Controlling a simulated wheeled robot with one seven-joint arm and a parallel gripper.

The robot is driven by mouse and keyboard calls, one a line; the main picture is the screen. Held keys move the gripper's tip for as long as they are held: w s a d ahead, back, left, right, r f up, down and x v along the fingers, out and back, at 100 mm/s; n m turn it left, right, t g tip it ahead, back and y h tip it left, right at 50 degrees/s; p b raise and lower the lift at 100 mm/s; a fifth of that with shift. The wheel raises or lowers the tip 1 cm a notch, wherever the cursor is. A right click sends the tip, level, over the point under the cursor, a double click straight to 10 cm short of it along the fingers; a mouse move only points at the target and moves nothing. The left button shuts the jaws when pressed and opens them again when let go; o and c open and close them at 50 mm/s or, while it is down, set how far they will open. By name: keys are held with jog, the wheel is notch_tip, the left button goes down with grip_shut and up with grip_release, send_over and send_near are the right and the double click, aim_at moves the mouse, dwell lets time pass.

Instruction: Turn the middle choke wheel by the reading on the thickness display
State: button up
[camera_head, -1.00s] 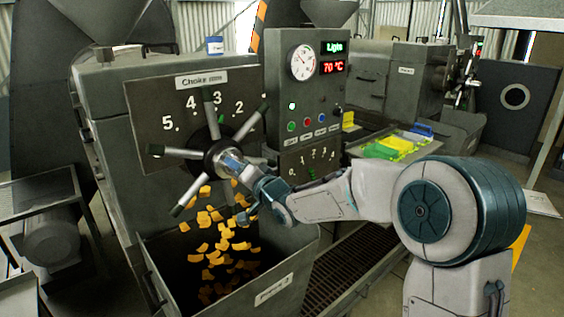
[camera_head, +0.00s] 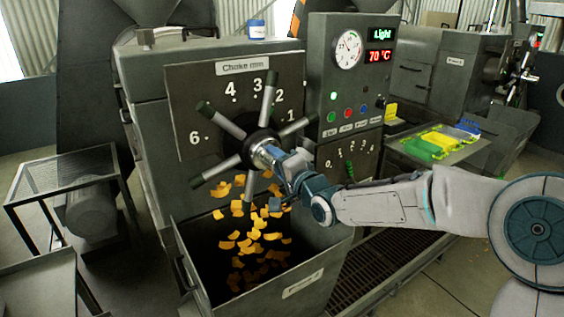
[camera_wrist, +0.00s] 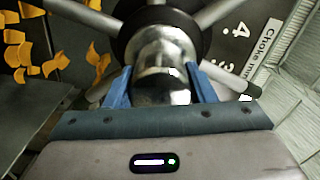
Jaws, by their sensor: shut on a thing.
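The choke wheel (camera_head: 243,132) has a dark hub and several grey spokes with dark grips, on a plate labelled "Choke mm" with numbers around it. One spoke points up between 3 and 2, and another covers the place of 5. My gripper (camera_head: 276,160) is on the wheel's metal centre. In the wrist view, the blue fingers of my gripper (camera_wrist: 160,88) stand either side of the shiny hub end (camera_wrist: 163,62). A green display (camera_head: 382,34) reads "Light" and a red display (camera_head: 380,56) reads "70 °C".
Orange flakes (camera_head: 257,235) fall below the wheel into an open grey bin (camera_head: 300,285). A round gauge (camera_head: 348,50) and coloured buttons sit on the control box. Right of it is a tray (camera_head: 470,150) with green, yellow and blue pieces. A metal-frame stand (camera_head: 60,185) is at left.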

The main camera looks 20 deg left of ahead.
jog(key=shift+r, duration=0.1)
jog(key=o, duration=1.4)
jog(key=v, duration=1.3)
jog(key=shift+s+d+b, duration=0.15)
jog(key=shift+d+b, duration=0.2)
jog(key=shift+b, duration=0.05)
